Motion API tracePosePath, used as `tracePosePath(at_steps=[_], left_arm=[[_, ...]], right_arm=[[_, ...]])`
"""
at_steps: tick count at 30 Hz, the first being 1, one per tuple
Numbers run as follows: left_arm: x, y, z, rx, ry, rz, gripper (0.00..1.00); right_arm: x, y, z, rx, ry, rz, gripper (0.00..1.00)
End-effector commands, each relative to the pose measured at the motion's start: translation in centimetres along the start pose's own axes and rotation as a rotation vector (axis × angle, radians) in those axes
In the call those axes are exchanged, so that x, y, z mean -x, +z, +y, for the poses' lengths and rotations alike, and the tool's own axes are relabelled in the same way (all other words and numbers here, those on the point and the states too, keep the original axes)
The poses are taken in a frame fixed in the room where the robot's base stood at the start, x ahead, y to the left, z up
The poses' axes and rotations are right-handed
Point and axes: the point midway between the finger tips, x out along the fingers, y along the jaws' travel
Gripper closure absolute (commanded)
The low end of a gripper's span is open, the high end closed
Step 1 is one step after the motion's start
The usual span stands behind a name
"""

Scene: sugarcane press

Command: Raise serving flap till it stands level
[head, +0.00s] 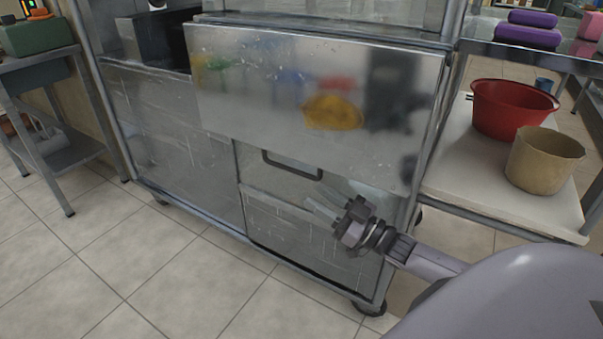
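The serving flap (310,95) is a wide, scratched, shiny metal panel at the front of the steel press cabinet. It hangs down steeply from its top edge under the counter, with its lower edge a little out from the cabinet front. My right gripper (322,203) is just below the flap's lower edge, right of the middle, in front of the lower cabinet door. Its pale fingers look apart with nothing between them. I cannot tell whether they touch the flap. My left gripper is not in view.
A dark door handle (292,166) sits below the flap. At right, a side table (455,180) holds a red tub (512,110) and a tan pot (543,162). A small metal stand (75,150) is at far left. The tiled floor (120,255) in front is clear.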

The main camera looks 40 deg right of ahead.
Motion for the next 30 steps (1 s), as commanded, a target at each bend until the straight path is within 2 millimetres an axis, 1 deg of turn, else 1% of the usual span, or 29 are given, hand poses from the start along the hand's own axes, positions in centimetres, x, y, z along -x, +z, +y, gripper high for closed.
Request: tracePosePath(at_steps=[1, 3, 8, 11, 21, 25, 30], left_arm=[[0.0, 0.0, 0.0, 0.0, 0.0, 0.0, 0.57], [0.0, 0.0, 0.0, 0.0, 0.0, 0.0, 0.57], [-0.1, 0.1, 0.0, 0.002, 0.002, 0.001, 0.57], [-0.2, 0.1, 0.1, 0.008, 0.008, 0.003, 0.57], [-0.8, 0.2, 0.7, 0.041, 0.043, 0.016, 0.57], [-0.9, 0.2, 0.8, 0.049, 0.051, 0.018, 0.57], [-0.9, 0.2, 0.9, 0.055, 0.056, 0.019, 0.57]], right_arm=[[0.1, -0.6, 0.6, 0.008, -0.012, 0.029, 0.62], [0.2, -1.1, 1.1, 0.011, -0.024, 0.062, 0.62], [0.1, -1.8, 1.5, 0.015, -0.038, 0.096, 0.62], [-0.7, -1.9, 1.5, 0.016, -0.039, 0.1, 0.62], [-5.3, -2.3, 1.3, 0.015, -0.039, 0.101, 0.62], [-6.3, -2.4, 1.2, 0.014, -0.038, 0.099, 0.62], [-6.7, -2.5, 1.2, 0.015, -0.038, 0.096, 0.62]])
